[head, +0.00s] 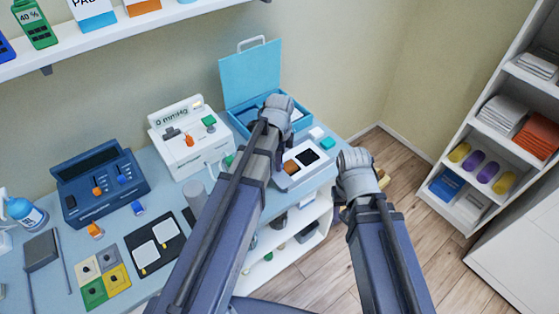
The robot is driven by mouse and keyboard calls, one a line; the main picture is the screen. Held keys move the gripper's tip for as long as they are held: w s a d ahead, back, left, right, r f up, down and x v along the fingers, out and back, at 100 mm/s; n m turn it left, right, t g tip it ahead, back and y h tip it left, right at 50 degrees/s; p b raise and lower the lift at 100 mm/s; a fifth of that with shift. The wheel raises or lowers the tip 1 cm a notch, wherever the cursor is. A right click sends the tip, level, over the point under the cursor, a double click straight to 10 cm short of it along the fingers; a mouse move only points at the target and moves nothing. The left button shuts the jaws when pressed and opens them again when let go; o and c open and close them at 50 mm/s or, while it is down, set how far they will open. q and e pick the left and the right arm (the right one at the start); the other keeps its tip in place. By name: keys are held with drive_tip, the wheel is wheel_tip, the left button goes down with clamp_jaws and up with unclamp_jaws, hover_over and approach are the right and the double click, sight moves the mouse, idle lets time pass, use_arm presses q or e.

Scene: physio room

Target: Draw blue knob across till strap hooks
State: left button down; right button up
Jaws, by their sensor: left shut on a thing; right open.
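My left gripper (280,108) is shut, at the front edge of an open light-blue box (238,124) on the table. What it holds is hidden behind the hand and forearm. I cannot make out a strap or its hook. A small blue piece (137,207) lies on the table in front of the dark blue device; I cannot tell if it is the blue knob. My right gripper (362,168) is open, with nothing seen in it, beyond the table's right edge.
A white pressure unit (182,146) and a dark blue device (100,187) stand left of the box. A white tray with dark pads (304,164) lies near the table's right end. A shelf of towels (500,115) stands at right. The floor between is mostly clear.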

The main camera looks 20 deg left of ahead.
idle(0.4)
use_arm(q)
drive_tip(key=w+d, duration=0.3)
drive_tip(key=w, duration=0.1)
drive_tip(key=w+d, duration=0.4)
drive_tip(key=w, duration=0.1)
drive_tip(key=w+d, duration=0.4)
drive_tip(key=w, duration=0.1)
drive_tip(key=shift+w, duration=0.1)
drive_tip(key=c, duration=0.7)
unclamp_jaws()
drive_tip(key=shift+d, duration=0.1)
drive_tip(key=shift+r, duration=0.1)
drive_tip(key=shift+r+p, duration=0.55)
drive_tip(key=shift+p, duration=0.05)
wheel_tip(320, 180, up, 7)
drive_tip(key=p, duration=0.6)
drive_tip(key=shift+f+p, duration=0.2)
drive_tip(key=shift+p, duration=0.1)
